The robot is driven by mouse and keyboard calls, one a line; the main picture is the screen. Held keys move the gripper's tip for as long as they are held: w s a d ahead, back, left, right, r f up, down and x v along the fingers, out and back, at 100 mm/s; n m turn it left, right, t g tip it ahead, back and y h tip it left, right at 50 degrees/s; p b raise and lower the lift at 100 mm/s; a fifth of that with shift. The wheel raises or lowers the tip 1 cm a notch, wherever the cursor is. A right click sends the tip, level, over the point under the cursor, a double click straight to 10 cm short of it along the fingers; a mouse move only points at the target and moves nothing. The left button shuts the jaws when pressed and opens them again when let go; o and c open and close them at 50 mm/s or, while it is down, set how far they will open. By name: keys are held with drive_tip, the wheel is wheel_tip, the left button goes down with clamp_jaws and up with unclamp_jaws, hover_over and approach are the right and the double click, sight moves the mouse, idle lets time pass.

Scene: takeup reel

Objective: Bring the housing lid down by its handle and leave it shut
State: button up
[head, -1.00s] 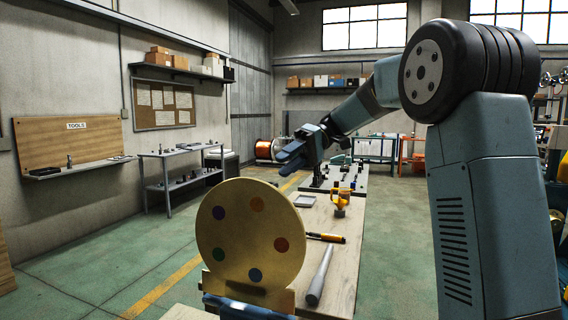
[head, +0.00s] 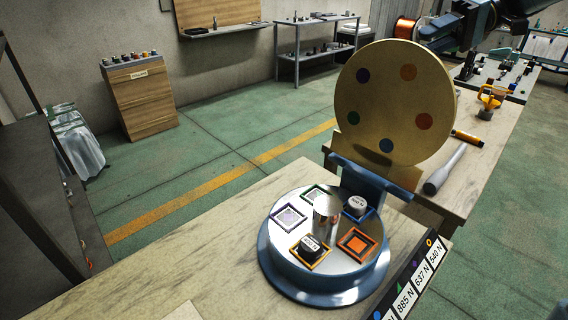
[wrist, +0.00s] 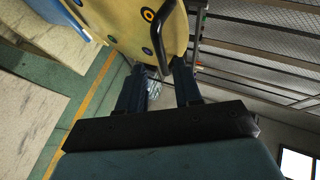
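The housing lid (head: 394,100) is a gold disc with coloured dots, standing upright on its blue hinge bracket (head: 372,181) behind the round housing (head: 320,283). The lid (wrist: 125,20) fills the top of the wrist view. Its dark bar handle (wrist: 155,32) shows there; it is hidden in the head view. My gripper (wrist: 159,68) is open, its fingers apart. The handle's lower end shows between the fingertips in the picture; I cannot tell whether they surround it. In the head view my gripper (head: 436,27) is partly visible at the lid's upper right.
A label strip (head: 410,282) lies at front right. A grey-handled tool (head: 444,168) and a yellow fixture (head: 490,98) are on the bench beyond. The bench left of the housing is clear.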

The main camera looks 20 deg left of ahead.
drive_tip(key=x, duration=0.3)
drive_tip(key=shift+s+a+f, duration=0.1)
drive_tip(key=shift+a, duration=0.05)
drive_tip(key=shift+s+a, duration=0.2)
drive_tip(key=shift+s, duration=0.15)
clamp_jaws()
idle(0.4)
idle(0.5)
